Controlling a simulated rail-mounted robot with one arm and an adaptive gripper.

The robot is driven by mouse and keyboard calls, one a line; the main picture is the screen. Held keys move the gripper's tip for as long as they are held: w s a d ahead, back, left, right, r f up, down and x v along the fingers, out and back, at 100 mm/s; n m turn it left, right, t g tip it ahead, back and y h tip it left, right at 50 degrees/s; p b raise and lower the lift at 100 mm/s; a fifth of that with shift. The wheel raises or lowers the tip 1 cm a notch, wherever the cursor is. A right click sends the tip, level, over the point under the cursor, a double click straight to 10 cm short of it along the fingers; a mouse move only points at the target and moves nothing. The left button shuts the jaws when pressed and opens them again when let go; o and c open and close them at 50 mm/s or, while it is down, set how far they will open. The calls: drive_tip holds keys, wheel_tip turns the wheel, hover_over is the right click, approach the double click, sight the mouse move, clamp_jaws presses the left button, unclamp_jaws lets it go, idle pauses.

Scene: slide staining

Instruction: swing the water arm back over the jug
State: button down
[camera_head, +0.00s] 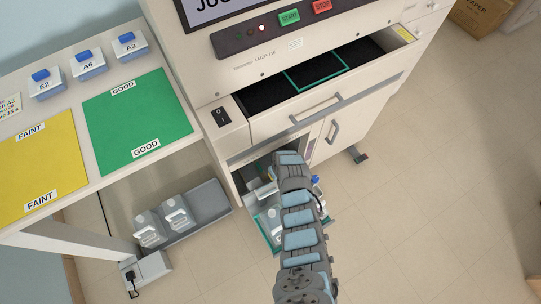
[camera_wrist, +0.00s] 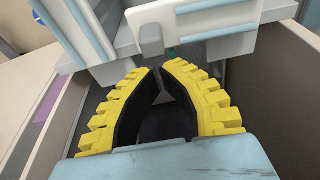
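In the wrist view my gripper (camera_wrist: 161,70) has two yellow ribbed fingers with dark inner faces. Their tips are close together, with a narrow gap. A small grey block (camera_wrist: 151,40) on a white plate (camera_wrist: 205,25) is just beyond the tips; I cannot tell whether they touch or grip it. I cannot say for certain that this is the water arm. In the head view my arm reaches into the machine's open lower compartment, and the gripper is hidden. A pale jug-like container (camera_head: 273,226) shows there, partly covered by my arm. Whether the water arm is over it is hidden.
Two white jugs (camera_head: 150,230) (camera_head: 177,212) stand in a grey tray (camera_head: 207,200) under the bench. The machine's upper drawer (camera_head: 310,105) is open above my arm. Dark walls (camera_wrist: 282,110) flank my gripper closely. The floor (camera_head: 430,210) at right is clear.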

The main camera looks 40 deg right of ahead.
drive_tip(key=shift+f+b, duration=0.75)
drive_tip(key=shift+f, duration=0.55)
drive_tip(key=shift+s, duration=0.3)
drive_tip(key=shift+s+a+p, duration=0.25)
drive_tip(key=shift+s+p, duration=0.35)
drive_tip(key=shift+s, duration=0.4)
drive_tip(key=shift+s+a+p, duration=0.2)
drive_tip(key=shift+s+p, duration=0.35)
drive_tip(key=shift+s, duration=0.4)
drive_tip(key=shift+a, duration=0.1)
drive_tip(key=shift+s+a+p, duration=1.3)
drive_tip(key=shift+s+p, duration=0.05)
drive_tip(key=shift+s, duration=0.15)
